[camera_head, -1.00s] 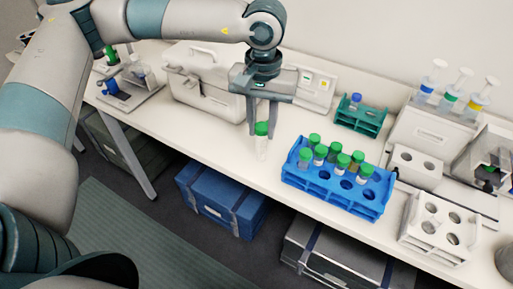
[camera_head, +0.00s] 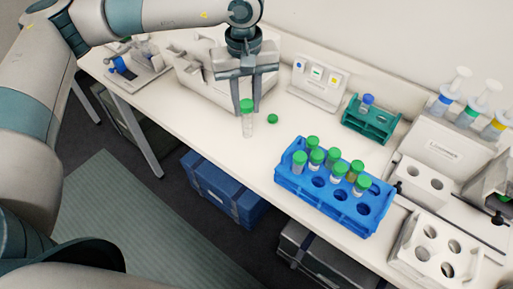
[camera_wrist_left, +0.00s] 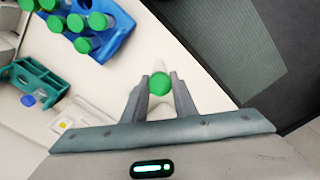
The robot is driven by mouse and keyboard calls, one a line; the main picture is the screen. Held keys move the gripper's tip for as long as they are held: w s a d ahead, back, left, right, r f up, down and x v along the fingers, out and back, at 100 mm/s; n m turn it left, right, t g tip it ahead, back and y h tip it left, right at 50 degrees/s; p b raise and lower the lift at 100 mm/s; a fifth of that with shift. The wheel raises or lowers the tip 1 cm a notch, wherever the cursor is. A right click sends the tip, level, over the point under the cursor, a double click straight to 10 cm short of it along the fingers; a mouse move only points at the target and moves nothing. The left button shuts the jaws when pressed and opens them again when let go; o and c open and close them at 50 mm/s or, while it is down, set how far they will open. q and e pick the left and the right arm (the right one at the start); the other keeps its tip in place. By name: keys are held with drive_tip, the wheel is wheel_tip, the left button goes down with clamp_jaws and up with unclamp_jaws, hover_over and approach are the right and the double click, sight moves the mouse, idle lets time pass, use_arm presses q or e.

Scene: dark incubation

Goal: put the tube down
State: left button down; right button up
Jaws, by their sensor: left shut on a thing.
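My left gripper (camera_head: 248,96) is shut on an upright clear tube (camera_head: 247,125) with a green cap, near the front left part of the white bench. The tube's bottom is at or close to the bench top; I cannot tell whether it touches. A blue rack (camera_head: 345,208) holding several green-capped tubes stands to the right of the gripper. My right gripper is not in view.
A white case (camera_head: 190,78) stands behind. A teal rack (camera_head: 371,124) with a blue-capped item and a white rack (camera_head: 430,262) stand right.

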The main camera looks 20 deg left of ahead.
use_arm(q)
drive_tip(key=n, duration=0.1)
drive_tip(key=w+n, duration=0.1)
drive_tip(key=shift+w+d+f+n, duration=0.1)
drive_tip(key=shift+w+d+n, duration=0.05)
drive_tip(key=shift+d+n, duration=0.15)
drive_tip(key=w+n, duration=0.1)
drive_tip(key=n, duration=0.2)
drive_tip(key=w+d+n, duration=0.1)
drive_tip(key=n, duration=0.5)
drive_tip(key=shift+w+d+f+n, duration=0.15)
drive_tip(key=shift+w+f+n, duration=0.15)
drive_tip(key=shift+w+f, duration=0.1)
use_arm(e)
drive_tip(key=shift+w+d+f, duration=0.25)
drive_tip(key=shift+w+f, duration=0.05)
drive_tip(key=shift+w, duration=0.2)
use_arm(q)
wheel_tip(320, 180, down, 6)
drive_tip(key=p, duration=0.2)
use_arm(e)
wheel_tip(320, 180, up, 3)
use_arm(q)
drive_tip(key=shift+f+p, duration=0.2)
drive_tip(key=shift+p, duration=0.15)
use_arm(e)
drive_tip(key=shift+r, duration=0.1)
